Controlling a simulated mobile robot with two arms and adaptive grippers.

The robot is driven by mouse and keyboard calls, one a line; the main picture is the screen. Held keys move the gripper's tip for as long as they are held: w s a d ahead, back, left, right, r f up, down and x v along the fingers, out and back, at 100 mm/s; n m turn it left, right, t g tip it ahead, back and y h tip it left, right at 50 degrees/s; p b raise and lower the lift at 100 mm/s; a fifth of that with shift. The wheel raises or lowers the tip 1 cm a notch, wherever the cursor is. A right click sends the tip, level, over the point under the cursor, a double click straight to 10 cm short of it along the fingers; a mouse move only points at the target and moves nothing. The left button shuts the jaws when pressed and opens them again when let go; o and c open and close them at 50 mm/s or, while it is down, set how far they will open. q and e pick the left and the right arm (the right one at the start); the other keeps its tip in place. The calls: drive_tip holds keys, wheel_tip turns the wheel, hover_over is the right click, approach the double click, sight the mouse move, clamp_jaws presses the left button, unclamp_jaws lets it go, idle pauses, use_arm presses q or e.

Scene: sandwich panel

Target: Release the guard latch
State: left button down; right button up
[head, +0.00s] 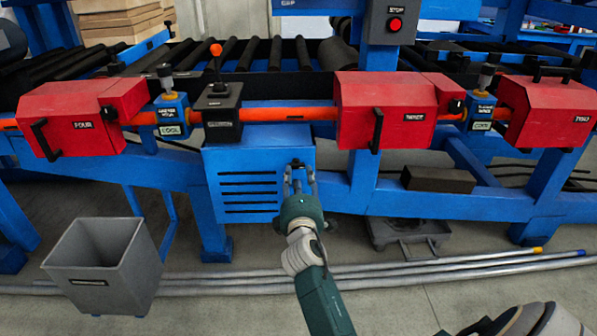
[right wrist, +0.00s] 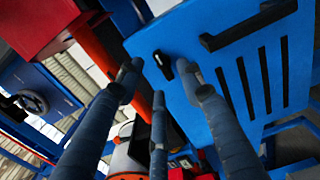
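The blue guard panel (head: 230,160) with dark horizontal slots sits below the red machine housings in the head view. It fills the right side of the right wrist view (right wrist: 215,60). A small dark latch (right wrist: 163,65) is on the panel face near its edge, and a small dark fitting (head: 297,163) shows at the panel's upper right in the head view. My right gripper (head: 299,178) is in front of the panel's right part. Its fingers (right wrist: 158,85) are spread and hold nothing, with the latch just beyond the tips; contact cannot be told.
Red housings (head: 75,118) and (head: 388,108) line an orange rail above. A black box with an orange-knobbed lever (head: 217,105) stands above the panel. A long black handle (right wrist: 248,25) is on the panel. A grey bin (head: 105,262) and metal pipes (head: 400,272) are on the floor.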

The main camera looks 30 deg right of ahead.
drive_tip(key=shift+v, duration=1.7)
